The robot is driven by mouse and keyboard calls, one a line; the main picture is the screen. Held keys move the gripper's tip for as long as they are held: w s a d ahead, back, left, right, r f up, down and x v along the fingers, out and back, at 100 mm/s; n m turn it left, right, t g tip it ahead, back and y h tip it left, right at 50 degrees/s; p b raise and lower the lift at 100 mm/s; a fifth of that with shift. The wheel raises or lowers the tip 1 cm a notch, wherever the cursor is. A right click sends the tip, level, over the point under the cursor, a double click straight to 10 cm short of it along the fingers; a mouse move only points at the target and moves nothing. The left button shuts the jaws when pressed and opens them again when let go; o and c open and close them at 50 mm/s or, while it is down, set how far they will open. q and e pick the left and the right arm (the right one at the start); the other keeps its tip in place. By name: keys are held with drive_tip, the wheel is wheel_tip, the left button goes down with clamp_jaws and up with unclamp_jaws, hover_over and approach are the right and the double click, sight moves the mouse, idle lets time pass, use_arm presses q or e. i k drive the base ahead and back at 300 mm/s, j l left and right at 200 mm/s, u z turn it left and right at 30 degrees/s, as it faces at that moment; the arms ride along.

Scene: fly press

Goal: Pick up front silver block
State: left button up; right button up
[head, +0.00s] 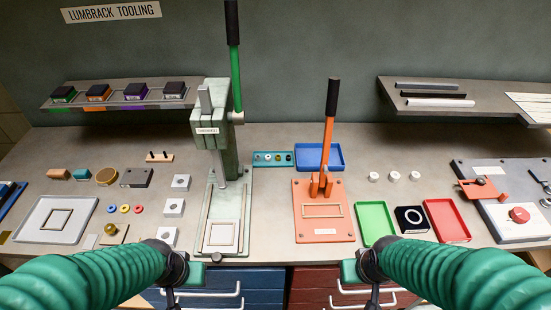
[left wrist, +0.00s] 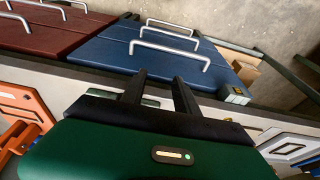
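The front silver block (head: 168,236) lies on the bench, nearest me in a column of three silver blocks in the head view. Each has a dark mark on top. The middle silver block (head: 173,207) and the back silver block (head: 181,182) stand behind it, apart from each other. My left gripper (head: 172,292) hangs at the bench's front edge, nearer me than the front block and not touching it. In the left wrist view its two dark fingers (left wrist: 160,78) are apart with nothing between them. My right gripper (head: 374,296) is at the front edge, right of centre; its fingers are unclear.
The green press (head: 222,235) stands right of the blocks and the orange press (head: 323,225) farther right. A grey tray (head: 83,212) and coloured rings (head: 124,209) lie to the left. Blue drawers (head: 255,285) with handles are below the bench edge.

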sight(173, 232)
drive_tip(key=u, duration=1.1)
drive_tip(key=j, duration=0.7)
drive_tip(key=i+j, duration=0.2)
drive_tip(key=j, duration=0.15)
drive_tip(key=i+j, duration=0.25)
drive_tip(key=j+z, duration=0.05)
drive_tip(key=j, duration=0.05)
